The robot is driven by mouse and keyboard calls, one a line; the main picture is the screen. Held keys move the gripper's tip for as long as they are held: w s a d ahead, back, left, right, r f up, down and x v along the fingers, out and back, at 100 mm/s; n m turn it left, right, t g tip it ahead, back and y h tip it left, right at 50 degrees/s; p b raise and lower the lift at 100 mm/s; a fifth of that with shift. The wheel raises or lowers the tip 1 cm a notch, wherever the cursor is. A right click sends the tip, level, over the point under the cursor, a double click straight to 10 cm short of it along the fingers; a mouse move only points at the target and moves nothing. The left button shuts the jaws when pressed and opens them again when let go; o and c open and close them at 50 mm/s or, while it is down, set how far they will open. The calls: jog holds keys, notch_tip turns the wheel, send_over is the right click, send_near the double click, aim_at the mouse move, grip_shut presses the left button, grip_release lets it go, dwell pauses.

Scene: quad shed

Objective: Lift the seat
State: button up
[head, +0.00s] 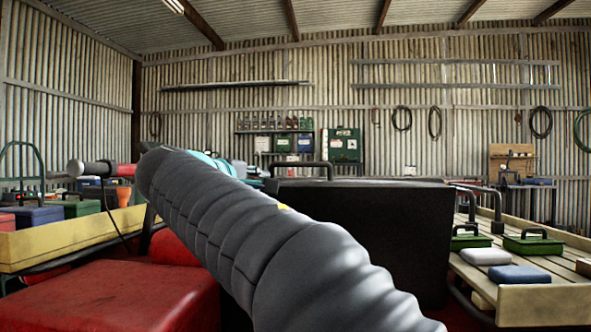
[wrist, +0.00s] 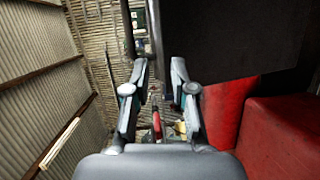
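A large black padded block (head: 365,235), which looks like the seat, stands in the middle of the head view above red bodywork (head: 120,295). My grey ribbed arm crosses in front of it and hides its left part. In the wrist view the dark slab of the seat (wrist: 235,35) fills the upper right, with the red bodywork (wrist: 275,130) below it. My gripper (wrist: 160,70) has its two fingers apart. The seat's left edge lies near or between the fingertips; contact cannot be told. In the head view the fingers are hidden behind my arm.
A wooden-sided rack (head: 75,238) with cases stands at the left. A slatted bed (head: 520,285) with green, grey and blue cases is at the right. Metal bars (head: 472,190) rise beside the seat's right side. A corrugated wall with shelves stands behind.

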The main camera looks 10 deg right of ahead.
aim_at(298, 165)
jog(key=shift+h, duration=0.7)
jog(key=w+d+r, duration=0.1)
jog(key=w+d, duration=0.2)
jog(key=w+d+r+p, duration=0.1)
jog(key=w+d, duration=0.2)
jog(key=d, duration=0.1)
jog(key=w+d+r+p, duration=0.1)
jog(key=w+d, duration=0.2)
jog(key=shift+w+d+r, duration=0.15)
jog(key=shift+w+r, duration=0.05)
jog(key=shift+r, duration=0.1)
grip_shut()
